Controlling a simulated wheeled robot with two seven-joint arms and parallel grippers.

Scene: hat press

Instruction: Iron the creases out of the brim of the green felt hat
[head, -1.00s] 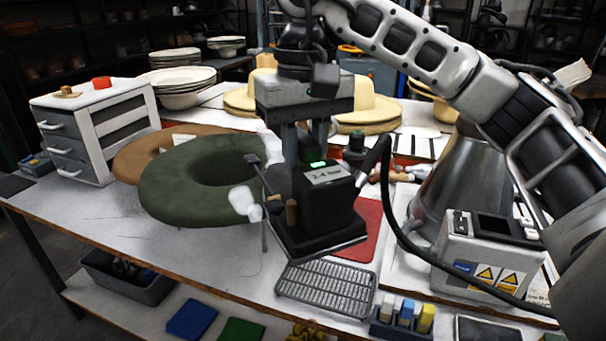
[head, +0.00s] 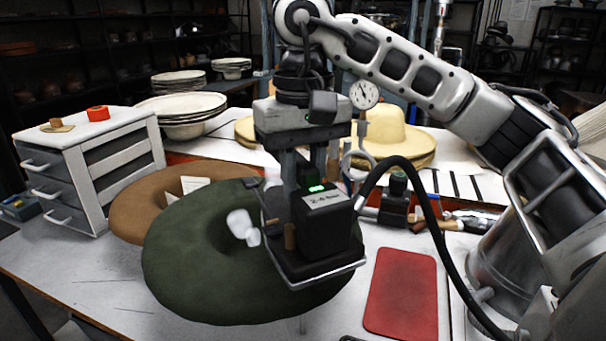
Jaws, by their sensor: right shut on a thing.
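The green felt hat (head: 200,270) lies on the table at centre left as a broad brim around a dark hollow. My right gripper (head: 312,160) is shut on the black iron (head: 322,222), which has a green light and a shiny base plate. The iron is over the right part of the brim and hides it. I cannot tell whether its plate touches the felt. White, steam-like puffs (head: 240,225) show at its left side. No clear crease shows on the visible brim. My left gripper is out of view.
A brown hat (head: 130,215) lies behind the green one, beside a drawer cabinet (head: 75,165). A red mat (head: 402,290) lies to the right. A black hose (head: 432,230) runs from the iron past a metal vessel (head: 500,265). Straw hats (head: 395,135) stand behind.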

